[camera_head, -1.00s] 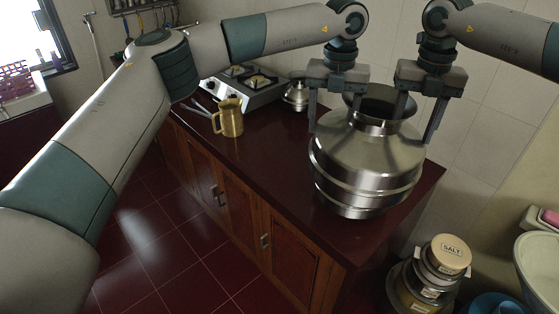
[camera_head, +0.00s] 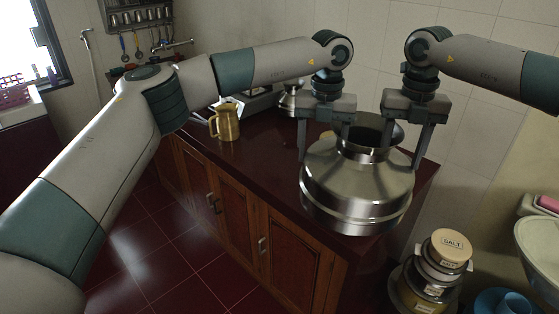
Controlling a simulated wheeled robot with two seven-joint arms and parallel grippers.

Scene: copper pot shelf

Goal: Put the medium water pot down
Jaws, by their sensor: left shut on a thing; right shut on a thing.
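The medium water pot (camera_head: 357,190) is a large, shiny steel pot with a wide rim and a ridge around its body. It appears nearly upright over the near right end of the dark red counter (camera_head: 262,158). My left gripper (camera_head: 324,143) is shut on the left side of its neck or rim. My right gripper (camera_head: 404,146) is shut on the right side. The lower ends of some fingers are hidden by the pot. The pot's bottom overlaps the counter's front edge in the picture; I cannot tell whether it touches the top.
A brass mug (camera_head: 226,122) stands on the counter to the left. A smaller steel pot (camera_head: 290,102) stands behind, partly hidden by my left arm, near a stove. Stacked tins (camera_head: 440,262) with a salt lid stand at lower right. The counter's middle is clear.

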